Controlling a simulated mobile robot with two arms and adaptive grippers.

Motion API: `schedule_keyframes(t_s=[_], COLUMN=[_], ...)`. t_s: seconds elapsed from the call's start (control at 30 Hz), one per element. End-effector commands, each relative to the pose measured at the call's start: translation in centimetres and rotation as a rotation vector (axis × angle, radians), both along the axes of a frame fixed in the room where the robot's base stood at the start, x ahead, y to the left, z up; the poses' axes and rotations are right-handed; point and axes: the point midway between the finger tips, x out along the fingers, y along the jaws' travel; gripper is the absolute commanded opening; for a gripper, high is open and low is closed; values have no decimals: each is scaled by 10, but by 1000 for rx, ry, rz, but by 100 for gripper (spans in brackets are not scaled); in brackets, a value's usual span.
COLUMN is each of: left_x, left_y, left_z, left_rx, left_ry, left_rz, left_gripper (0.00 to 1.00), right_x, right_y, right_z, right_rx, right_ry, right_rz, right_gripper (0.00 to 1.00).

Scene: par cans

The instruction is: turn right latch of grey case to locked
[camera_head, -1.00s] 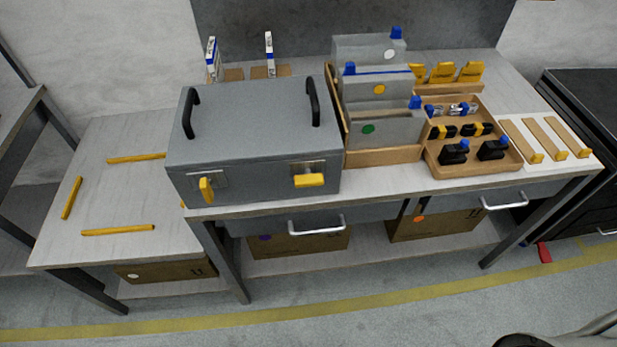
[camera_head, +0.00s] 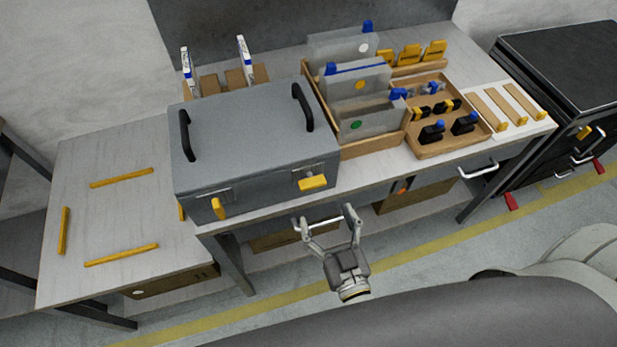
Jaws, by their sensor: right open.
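The grey case (camera_head: 255,140) sits closed on the workbench, with two black handles on its lid. Its right latch (camera_head: 313,183) is a yellow tab lying roughly level across its plate on the front face. The left latch (camera_head: 218,209) is a yellow tab standing upright. My right gripper (camera_head: 325,214) is open and empty, with its two fingers apart. In the picture it is below the right latch, in front of the bench edge and apart from the case. My left gripper is not in view.
A wooden rack with grey dividers (camera_head: 360,115) stands close to the case's right. A wooden tray (camera_head: 455,145) of small parts is farther right. Drawer handles (camera_head: 478,170) stick out below the bench top. A lower table (camera_head: 120,220) with yellow strips is at left.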

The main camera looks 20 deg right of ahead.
Motion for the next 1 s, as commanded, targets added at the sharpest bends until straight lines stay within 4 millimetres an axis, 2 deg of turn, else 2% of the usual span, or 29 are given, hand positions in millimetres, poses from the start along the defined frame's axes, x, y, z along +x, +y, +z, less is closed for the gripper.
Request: schedule_keyframes(t_s=[0.23, 0.5, 0.7, 1.0], left_x=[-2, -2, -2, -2], left_y=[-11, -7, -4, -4], left_z=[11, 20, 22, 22], left_rx=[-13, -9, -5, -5], left_ry=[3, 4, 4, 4], left_rz=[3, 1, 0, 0], left_gripper=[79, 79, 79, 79], right_x=[39, 84, 100, 103], right_y=[1, 3, 4, 4], right_z=[3, 1, 0, -1], right_rx=[0, 1, 0, 1], right_ry=[-3, -1, 0, 2], right_rz=[0, 1, 2, 2], right_gripper=[79, 79, 79, 79])
